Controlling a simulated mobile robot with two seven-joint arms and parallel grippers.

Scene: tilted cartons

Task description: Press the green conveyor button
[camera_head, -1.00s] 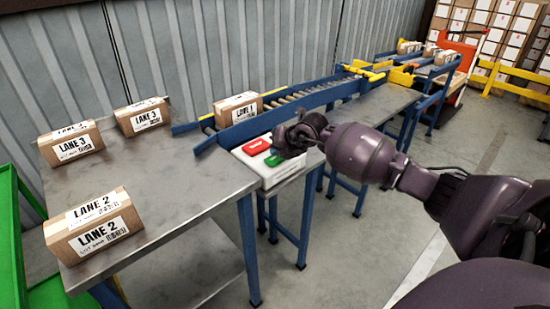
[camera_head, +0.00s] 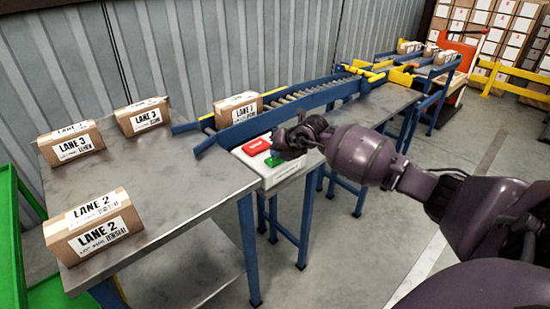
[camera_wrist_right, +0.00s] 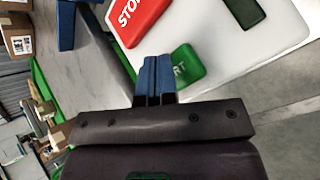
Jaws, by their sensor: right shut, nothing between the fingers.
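The green START button (camera_head: 271,162) is on a white control box (camera_head: 283,180) at the near end of the conveyor. It also shows in the right wrist view (camera_wrist_right: 188,66), partly hidden by my fingers. My right gripper (camera_head: 280,151) is shut and empty, with its blue fingertips (camera_wrist_right: 157,60) right at the button's edge. I cannot tell whether they touch it. The red STOP button (camera_head: 257,146) is beside the green one and also shows in the right wrist view (camera_wrist_right: 138,18). My left gripper is not in view.
A LANE 1 carton (camera_head: 237,108) sits on the blue-framed roller conveyor (camera_head: 300,103). LANE 3 cartons (camera_head: 72,144) and a LANE 2 carton (camera_head: 93,226) stand on the metal table (camera_head: 180,172). A green frame (camera_head: 30,240) is at the left. Open floor lies at the right.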

